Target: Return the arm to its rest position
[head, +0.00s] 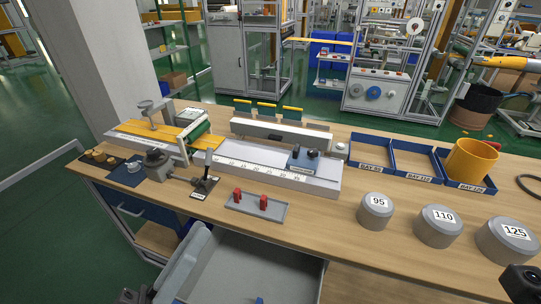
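A small dark part of my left gripper (130,296) shows at the bottom edge, left of the grey bin. It is low in front of the bench and apart from the bench objects. Its fingers are too cut off to tell whether they are open or shut. A black part with a round lens shows at the lower right corner and may belong to my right arm. No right fingertips are in view.
The wooden bench (330,215) carries a measuring fixture (230,165), a tray with red pegs (256,208), grey cylinders marked 95 (376,205), 110 (438,222) and 125 (508,235), and blue bays (412,160) with a yellow tube (470,160). A grey bin (250,270) stands in front.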

